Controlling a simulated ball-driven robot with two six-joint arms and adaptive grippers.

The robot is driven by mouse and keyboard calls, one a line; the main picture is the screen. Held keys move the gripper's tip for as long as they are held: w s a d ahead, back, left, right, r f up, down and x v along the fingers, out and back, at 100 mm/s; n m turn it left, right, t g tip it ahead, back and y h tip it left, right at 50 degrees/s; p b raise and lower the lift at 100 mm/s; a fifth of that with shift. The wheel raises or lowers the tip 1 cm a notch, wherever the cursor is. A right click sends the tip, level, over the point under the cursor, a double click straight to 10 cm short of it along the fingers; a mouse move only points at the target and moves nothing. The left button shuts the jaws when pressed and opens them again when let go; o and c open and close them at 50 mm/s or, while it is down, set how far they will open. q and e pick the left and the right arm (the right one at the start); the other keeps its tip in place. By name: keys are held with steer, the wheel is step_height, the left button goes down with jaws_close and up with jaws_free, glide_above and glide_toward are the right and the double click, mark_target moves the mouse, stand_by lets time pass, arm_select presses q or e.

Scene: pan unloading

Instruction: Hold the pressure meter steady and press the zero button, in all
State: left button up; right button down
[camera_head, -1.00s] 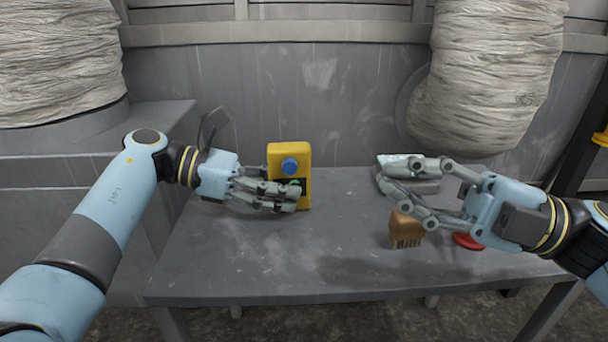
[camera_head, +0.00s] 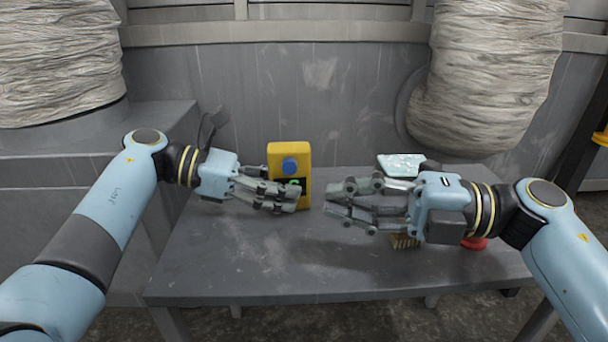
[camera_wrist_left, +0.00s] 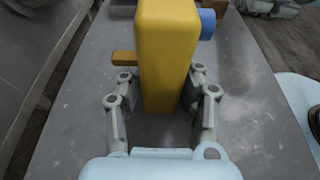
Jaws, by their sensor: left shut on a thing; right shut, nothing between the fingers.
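The pressure meter is a yellow upright box (camera_head: 303,158) with a round blue button (camera_head: 290,166) high on its front face and a dark display with a green patch below. It stands on the grey table. My left gripper (camera_head: 294,198) is shut on its lower part, with a finger on either side, and covers part of the front. The left wrist view shows the yellow body (camera_wrist_left: 168,50) between the fingers and the blue button (camera_wrist_left: 207,23) at its right. My right gripper (camera_head: 330,197) is shut and empty, just right of the meter and apart from it.
A brown brush (camera_head: 405,242) and a red thing (camera_head: 474,243) lie partly hidden behind and under my right gripper. A pale, glass-like block (camera_head: 401,165) stands at the back right of the table (camera_head: 250,265). The front left of the table is clear.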

mark_target(290, 166)
steer(key=x, duration=0.4)
steer(key=shift+r, duration=0.1)
steer(key=w, duration=0.3)
steer(key=shift+w+a, duration=0.1)
steer(key=shift+a, duration=0.3)
steer(key=shift+w, duration=0.5)
arm_select(q)
steer(key=shift+o, duration=0.2)
arm_select(e)
steer(key=shift+w, duration=1.05)
